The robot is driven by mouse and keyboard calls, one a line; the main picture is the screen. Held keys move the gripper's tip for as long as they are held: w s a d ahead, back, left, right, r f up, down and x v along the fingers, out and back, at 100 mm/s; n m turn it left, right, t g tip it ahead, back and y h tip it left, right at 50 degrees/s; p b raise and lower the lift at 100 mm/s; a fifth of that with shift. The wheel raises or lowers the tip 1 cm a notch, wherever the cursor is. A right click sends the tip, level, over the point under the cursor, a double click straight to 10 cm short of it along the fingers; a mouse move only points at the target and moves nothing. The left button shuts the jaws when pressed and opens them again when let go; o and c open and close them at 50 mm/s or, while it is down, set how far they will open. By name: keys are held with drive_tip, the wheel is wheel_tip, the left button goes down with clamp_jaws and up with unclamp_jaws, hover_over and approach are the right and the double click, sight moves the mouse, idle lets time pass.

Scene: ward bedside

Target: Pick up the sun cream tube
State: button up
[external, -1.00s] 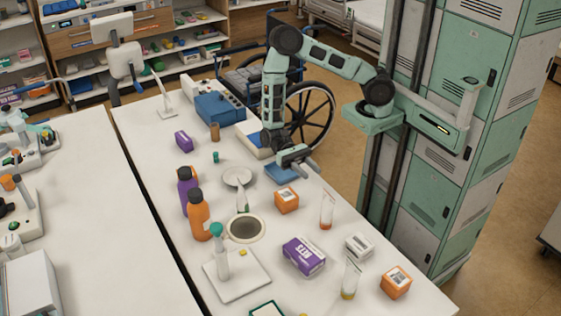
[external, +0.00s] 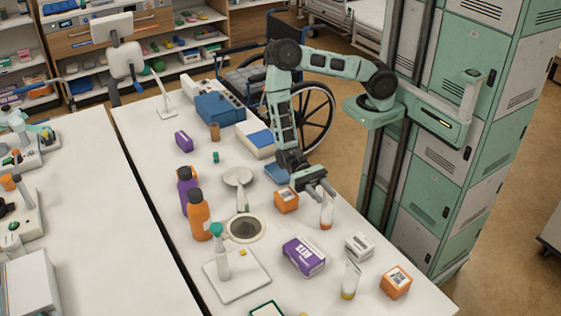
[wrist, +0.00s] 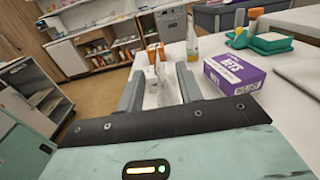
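Two pale tubes stand upright on their caps on the white table; I cannot read which one is the sun cream. The nearer tube (external: 327,212) has an orange-red cap and stands right by my gripper (external: 321,190). The other tube (external: 351,278), with a yellow-orange cap, stands closer to the front edge. In the wrist view my gripper (wrist: 158,88) is open, and a pale tube (wrist: 151,101) shows between the fingers. I cannot tell whether the fingers touch it.
An orange box (external: 286,200) sits left of my gripper. A purple box (external: 303,255), a white box (external: 359,246) and another orange box (external: 396,281) stand toward the front. Orange (external: 199,216) and purple (external: 186,190) bottles stand at left.

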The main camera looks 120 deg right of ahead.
sight(330, 199)
drive_tip(key=a, duration=0.2)
drive_tip(key=a+p, duration=0.1)
drive_tip(key=a, duration=0.1)
drive_tip(key=shift+r, duration=0.4)
drive_tip(key=shift+w+a+f, duration=0.1)
drive_tip(key=shift+a, duration=0.4)
clamp_jaws()
